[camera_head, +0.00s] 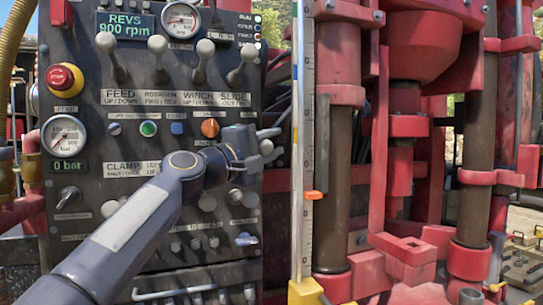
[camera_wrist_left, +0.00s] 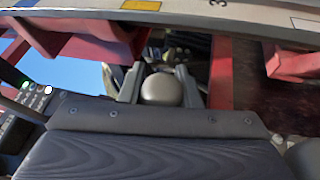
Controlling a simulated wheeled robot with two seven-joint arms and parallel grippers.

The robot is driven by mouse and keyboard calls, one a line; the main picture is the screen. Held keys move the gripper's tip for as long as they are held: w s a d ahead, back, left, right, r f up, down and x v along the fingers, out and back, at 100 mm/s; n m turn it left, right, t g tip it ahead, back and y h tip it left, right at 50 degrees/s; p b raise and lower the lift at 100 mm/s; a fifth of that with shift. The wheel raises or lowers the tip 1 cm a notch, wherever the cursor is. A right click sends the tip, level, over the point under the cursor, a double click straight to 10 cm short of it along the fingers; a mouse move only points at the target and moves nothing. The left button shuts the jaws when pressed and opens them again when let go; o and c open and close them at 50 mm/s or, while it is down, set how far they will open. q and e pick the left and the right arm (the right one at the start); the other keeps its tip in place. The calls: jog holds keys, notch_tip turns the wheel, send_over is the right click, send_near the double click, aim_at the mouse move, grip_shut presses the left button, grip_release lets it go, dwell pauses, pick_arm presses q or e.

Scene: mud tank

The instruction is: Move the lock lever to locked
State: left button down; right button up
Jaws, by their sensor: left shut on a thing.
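The control panel (camera_head: 85,110) fills the left of the head view. My left arm reaches across it, and my left gripper (camera_head: 268,145) is at the panel's right edge. In the left wrist view my left gripper (camera_wrist_left: 158,88) is shut on a pale round lever knob (camera_wrist_left: 161,90), with one finger on each side. I take this knob to be the lock lever's; its label and stem are hidden, so I cannot read its position. My right gripper is not in view.
A row of ball-topped levers (camera_head: 157,45) stands above the arm. A red emergency button (camera_head: 62,78) and a pressure gauge (camera_head: 65,135) are at the left. Red drill frame and dark column (camera_head: 332,180) stand close right of the gripper, behind a measuring scale (camera_head: 308,120).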

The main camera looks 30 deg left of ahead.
pick_arm(q)
jog(key=shift+w+a+f+b, duration=0.15)
jog(key=shift+f+b, duration=0.15)
jog(key=shift+f, duration=0.4)
jog(key=c, duration=1.1)
grip_release()
jog(key=shift+a, duration=0.1)
jog(key=r+p, duration=0.2)
jog(key=r, duration=0.1)
jog(key=r+p, duration=0.1)
jog(key=shift+s+d+r, duration=0.2)
jog(key=shift+s+r, duration=0.1)
jog(key=shift+r, duration=0.05)
jog(key=s+d+r+p, duration=0.5)
jog(key=s+d+r, duration=0.2)
jog(key=s, duration=0.4)
jog(key=shift+s+r+p, duration=0.25)
jog(key=shift+r+p, duration=0.1)
jog(key=shift+r, duration=0.4)
